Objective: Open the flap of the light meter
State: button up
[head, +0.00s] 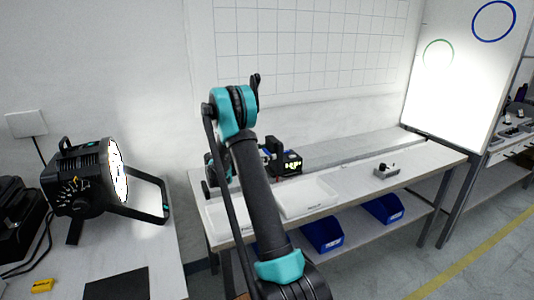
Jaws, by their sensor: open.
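My arm rises from the bottom middle to a teal joint and blocks part of the bench.
A lit black par can (85,182) stands on the left table, with a yellow block (42,286) and a dark mat (117,285) near it. White trays (305,197) lie on the bench. Blue bins (384,208) sit below. A whiteboard (455,85) stands at right.

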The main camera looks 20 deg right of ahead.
jog(key=c, duration=1.5)
jog(key=shift+a, duration=0.1)
jog(key=y, duration=0.1)
jog(key=a+r+y, duration=0.1)
jog(key=y, duration=0.1)
jog(key=shift+a+r+y, duration=0.2)
jog(key=shift+r+y, duration=0.05)
jog(key=shift+y, duration=0.05)
jog(key=r+y, duration=0.1)
jog(key=a+y, duration=0.1)
jog(key=y, duration=0.1)
jog(key=shift+s+r+y, duration=0.1)
jog(key=shift+r+y, duration=0.2)
jog(key=shift+r, duration=0.1)
jog(key=y, duration=0.9)
send_near(269, 150)
notch_tip(269, 150, down, 2)
jog(key=a, duration=0.2)
jog(key=shift+d+r+g+y, duration=0.15)
jog(key=shift+d+r+y, duration=0.25)
jog(key=shift+y, duration=0.55)
jog(key=shift+d+r+g+y, duration=0.15)
jog(key=shift+d+r+y, duration=0.25)
jog(key=shift+y, duration=0.55)
